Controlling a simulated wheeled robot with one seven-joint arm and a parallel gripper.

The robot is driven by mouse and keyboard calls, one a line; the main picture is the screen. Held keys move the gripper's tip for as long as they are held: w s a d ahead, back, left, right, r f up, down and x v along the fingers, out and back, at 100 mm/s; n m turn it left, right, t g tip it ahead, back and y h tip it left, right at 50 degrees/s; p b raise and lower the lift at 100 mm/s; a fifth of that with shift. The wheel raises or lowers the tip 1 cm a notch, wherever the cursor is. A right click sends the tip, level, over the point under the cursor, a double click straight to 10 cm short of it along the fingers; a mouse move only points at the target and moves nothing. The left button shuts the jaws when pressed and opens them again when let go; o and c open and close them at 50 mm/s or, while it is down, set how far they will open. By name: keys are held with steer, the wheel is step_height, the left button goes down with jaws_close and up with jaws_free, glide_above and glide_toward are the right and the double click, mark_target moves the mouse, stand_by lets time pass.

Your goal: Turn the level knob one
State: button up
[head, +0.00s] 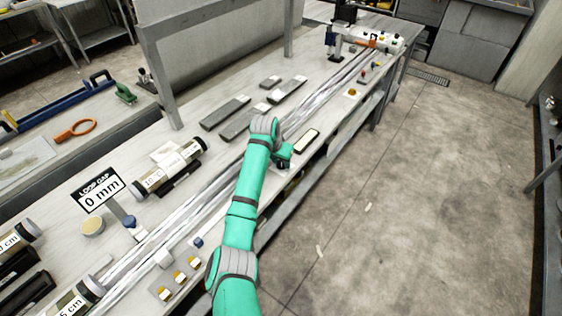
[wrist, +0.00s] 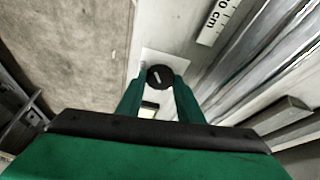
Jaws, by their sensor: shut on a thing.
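A round black knob (wrist: 154,80) with a short white pointer mark shows in the wrist view. It sits on a pale square plate (wrist: 150,55) on the bench. My gripper (wrist: 161,82) is shut on the knob, with one green finger at each side of it. The pointer mark is tilted slightly off the picture's vertical. In the head view my gripper (head: 283,158) is low over the front edge of the bench, and it hides most of the knob there.
A small dark-framed panel (head: 306,140) lies just beyond my gripper. Clear tubes run along the bench behind it. The floor (head: 430,210) at right is open.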

steer(key=shift+w+a+m+h, duration=0.1)
steer(key=shift+m+h, duration=0.4)
steer(key=shift+m, duration=0.8)
steer(key=o, duration=1.1)
steer(key=shift+c, duration=0.2)
steer(key=v, duration=1.1)
steer(key=shift+w, duration=0.15)
